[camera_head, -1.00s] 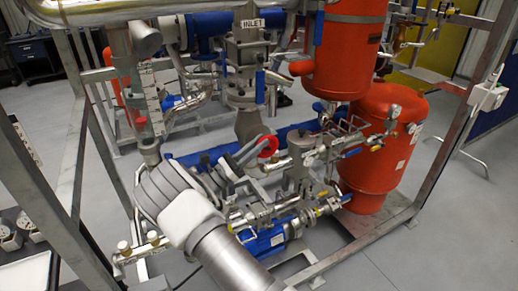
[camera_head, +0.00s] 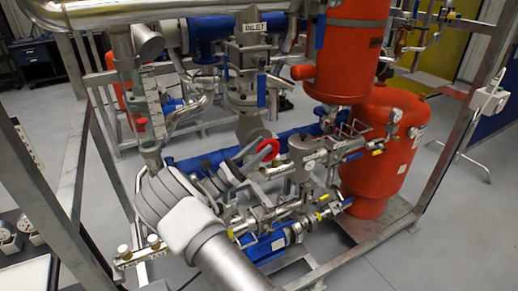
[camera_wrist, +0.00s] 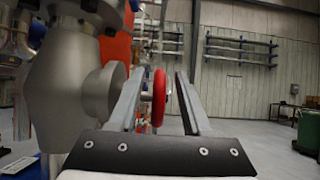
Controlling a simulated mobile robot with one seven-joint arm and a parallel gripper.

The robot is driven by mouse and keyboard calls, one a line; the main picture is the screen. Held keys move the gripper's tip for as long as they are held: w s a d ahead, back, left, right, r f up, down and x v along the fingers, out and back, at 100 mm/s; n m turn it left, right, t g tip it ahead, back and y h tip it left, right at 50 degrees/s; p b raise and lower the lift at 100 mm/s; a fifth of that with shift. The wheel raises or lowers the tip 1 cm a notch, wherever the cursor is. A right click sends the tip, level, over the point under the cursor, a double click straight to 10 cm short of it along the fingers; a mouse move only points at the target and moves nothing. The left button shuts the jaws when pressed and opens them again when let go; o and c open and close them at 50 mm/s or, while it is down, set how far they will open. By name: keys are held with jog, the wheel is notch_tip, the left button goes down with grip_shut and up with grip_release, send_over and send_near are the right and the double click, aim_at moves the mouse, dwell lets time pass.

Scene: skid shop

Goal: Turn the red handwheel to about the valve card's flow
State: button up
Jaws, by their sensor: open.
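The red handwheel (camera_head: 267,149) is in the middle of the skid in the head view, on a grey valve body. In the wrist view the wheel (camera_wrist: 159,97) is seen nearly edge-on, between my two fingers. My gripper (camera_wrist: 161,76) is open, with one finger on each side of the wheel; a gap shows on the right, and contact on the left is unclear.
An INLET label (camera_head: 254,27) is on the pipework above. Red vessels (camera_head: 378,155) stand at the right, and blue pipes (camera_head: 200,162) run behind the wheel. A grey frame post (camera_head: 75,160) stands left of my arm. Open floor lies at the lower right.

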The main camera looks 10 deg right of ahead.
jog(key=b+v, duration=0.2)
jog(key=v, duration=1.5)
jog(key=shift+a+b, duration=0.2)
jog(key=shift+b, duration=0.2)
jog(key=shift+f, duration=0.15)
jog(key=s+d+r+m+g+y, duration=0.5)
jog(key=d+y, duration=0.1)
jog(key=d, duration=0.4)
jog(key=s+d+r+m+g+y, duration=0.4)
jog(key=d+r+m+g+y, duration=0.15)
jog(key=d, duration=0.45)
jog(key=s+a+r+m+t+y, duration=0.1)
jog(key=s+r+m+t+y, duration=0.1)
jog(key=s, duration=0.5)
jog(key=s+a+r+m+t+y, duration=0.1)
jog(key=s+r+m+t+y, duration=0.1)
jog(key=s+m+y, duration=0.3)
jog(key=s+a+r+m+t+y, duration=0.1)
jog(key=s+m+t+y, duration=0.3)
jog(key=s, duration=0.5)
jog(key=shift+r+y+p, duration=0.35)
jog(key=shift+r+p, duration=0.1)
jog(key=shift+r, duration=0.15)
jog(key=shift+a+t, duration=0.1)
jog(key=shift+t, duration=0.15)
